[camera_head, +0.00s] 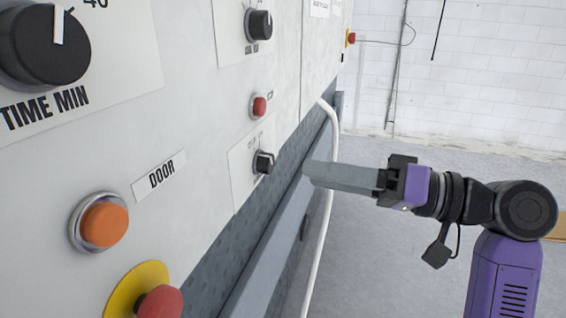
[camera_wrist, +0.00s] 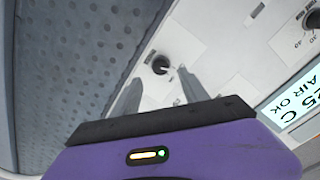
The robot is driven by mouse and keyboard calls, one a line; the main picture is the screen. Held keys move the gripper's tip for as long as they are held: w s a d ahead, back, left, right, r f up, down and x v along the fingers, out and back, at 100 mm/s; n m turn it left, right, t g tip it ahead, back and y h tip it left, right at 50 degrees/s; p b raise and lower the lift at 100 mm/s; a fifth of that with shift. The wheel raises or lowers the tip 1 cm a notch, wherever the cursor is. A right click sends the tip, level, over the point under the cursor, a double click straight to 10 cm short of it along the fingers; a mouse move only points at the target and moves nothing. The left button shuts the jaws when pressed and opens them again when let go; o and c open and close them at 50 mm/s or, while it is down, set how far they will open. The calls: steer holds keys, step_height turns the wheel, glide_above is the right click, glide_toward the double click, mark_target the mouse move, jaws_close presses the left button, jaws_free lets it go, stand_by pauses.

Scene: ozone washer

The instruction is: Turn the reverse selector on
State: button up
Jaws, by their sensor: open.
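A small black selector knob (camera_head: 263,162) sits on a white plate low on the machine's panel. Its label is too small to read, so I cannot confirm it is the reverse selector. The knob also shows in the wrist view (camera_wrist: 160,65), with a light pointer mark on its right side. My gripper (camera_head: 308,172) is a short way right of the knob in the head view, fingers towards the panel and apart from it. In the wrist view my gripper (camera_wrist: 159,78) is open and empty, its two fingers on either side of the knob's line.
A red button (camera_head: 259,106) and another black knob (camera_head: 259,24) are above on the panel. An orange door button (camera_head: 104,224), a red button on yellow (camera_head: 158,302) and a time knob (camera_head: 44,46) are nearer. A white hose (camera_head: 332,140) runs down the machine's edge.

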mark_target(271, 165)
steer(key=shift+p+x, duration=0.7)
steer(key=shift+x, duration=2.9)
jaws_close()
